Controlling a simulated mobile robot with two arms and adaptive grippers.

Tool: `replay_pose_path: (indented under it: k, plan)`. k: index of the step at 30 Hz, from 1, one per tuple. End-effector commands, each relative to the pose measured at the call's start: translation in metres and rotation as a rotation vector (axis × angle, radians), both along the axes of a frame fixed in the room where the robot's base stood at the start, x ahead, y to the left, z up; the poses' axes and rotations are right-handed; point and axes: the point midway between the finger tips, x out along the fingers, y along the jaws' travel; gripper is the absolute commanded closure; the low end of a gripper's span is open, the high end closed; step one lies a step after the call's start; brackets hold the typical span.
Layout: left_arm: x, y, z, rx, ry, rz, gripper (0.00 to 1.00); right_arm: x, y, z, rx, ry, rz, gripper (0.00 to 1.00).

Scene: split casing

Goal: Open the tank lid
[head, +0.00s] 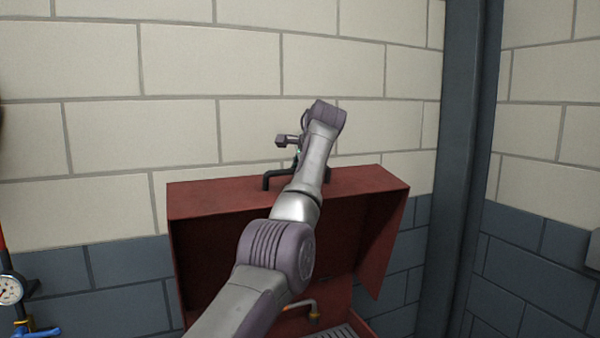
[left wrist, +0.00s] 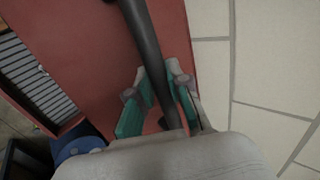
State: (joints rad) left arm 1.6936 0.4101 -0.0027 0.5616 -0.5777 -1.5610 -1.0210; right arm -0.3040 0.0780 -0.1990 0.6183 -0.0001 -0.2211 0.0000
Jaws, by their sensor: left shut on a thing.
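The red tank lid (head: 225,197) is swung up and stands raised in front of the wall, its dark red underside facing me. A black bar handle (head: 268,180) sits on its upper face. My left gripper (head: 296,162) is at this handle, mostly hidden behind my own arm. In the left wrist view, the teal-padded fingers of the left gripper (left wrist: 162,100) are shut on the black handle (left wrist: 146,35), with the red lid (left wrist: 90,40) beside it. The tank's inside shows low in the head view. My right gripper is not in view.
A bent pipe (head: 300,304) and a slatted grate (head: 343,334) show inside the tank. A dark steel column (head: 460,180) stands to the right. A gauge (head: 10,290) and blue valve handle (head: 40,332) are at the lower left. The block wall is close behind.

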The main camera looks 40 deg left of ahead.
Motion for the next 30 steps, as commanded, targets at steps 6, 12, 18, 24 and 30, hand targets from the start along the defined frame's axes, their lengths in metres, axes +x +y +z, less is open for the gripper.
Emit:
replay_pose_path:
  k: [6, 12, 18, 24, 30]
  plan:
    - [0.001, -0.001, -0.003, -0.004, 0.004, -0.003, 0.73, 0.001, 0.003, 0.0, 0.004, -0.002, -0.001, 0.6]
    - [0.001, -0.001, -0.002, -0.002, 0.002, -0.002, 0.57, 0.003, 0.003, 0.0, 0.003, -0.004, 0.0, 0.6]
    - [0.0, -0.001, -0.001, -0.001, 0.0, -0.001, 0.57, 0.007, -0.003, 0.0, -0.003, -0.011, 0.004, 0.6]
    - [-0.004, -0.014, 0.012, 0.002, -0.001, -0.002, 0.57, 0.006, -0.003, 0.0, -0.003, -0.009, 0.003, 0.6]
    - [-0.016, -0.042, 0.041, 0.001, -0.003, -0.003, 0.57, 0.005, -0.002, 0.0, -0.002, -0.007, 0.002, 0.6]
